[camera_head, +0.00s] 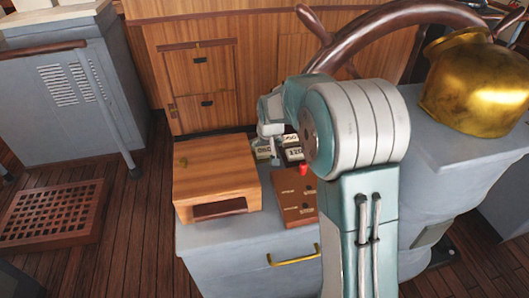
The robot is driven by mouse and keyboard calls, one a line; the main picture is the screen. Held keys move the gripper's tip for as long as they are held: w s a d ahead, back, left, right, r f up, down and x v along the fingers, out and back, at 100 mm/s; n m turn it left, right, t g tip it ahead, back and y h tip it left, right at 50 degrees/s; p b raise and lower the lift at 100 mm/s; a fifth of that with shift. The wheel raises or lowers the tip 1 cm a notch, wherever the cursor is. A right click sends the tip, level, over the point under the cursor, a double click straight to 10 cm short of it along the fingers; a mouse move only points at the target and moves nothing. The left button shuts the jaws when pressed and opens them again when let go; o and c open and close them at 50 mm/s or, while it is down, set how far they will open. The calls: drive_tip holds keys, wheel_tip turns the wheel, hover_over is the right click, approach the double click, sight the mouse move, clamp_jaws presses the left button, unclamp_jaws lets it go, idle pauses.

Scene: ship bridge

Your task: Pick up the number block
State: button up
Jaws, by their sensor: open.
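Several small number blocks stand at the back of the grey cabinet top, between the wooden box and my arm. A number block (294,154) with a pale face and dark digits shows most clearly. Another block (290,139) is just behind it, and a third (263,153) is to the left, partly covered by my gripper. The digits are too small to read surely. My gripper (271,151) points down over the left of the blocks, open. My arm hides part of the area to the right, and I cannot tell whether the fingers touch a block.
A wooden box (215,170) sits left of the blocks. A brown panel (293,205) with a red knob (303,169) lies in front of them. A ship's wheel (395,18) rises behind my arm. A brass vessel (475,85) stands at right. The cabinet's front top (235,236) is clear.

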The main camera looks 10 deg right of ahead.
sight(264, 150)
drive_tip(key=x, duration=0.3)
drive_tip(key=shift+r, duration=0.1)
drive_tip(key=shift+w+a+f, duration=0.1)
drive_tip(key=shift+w+f, duration=0.1)
drive_tip(key=shift+f, duration=0.1)
drive_tip(key=c, duration=0.8)
drive_tip(key=shift+o, duration=0.2)
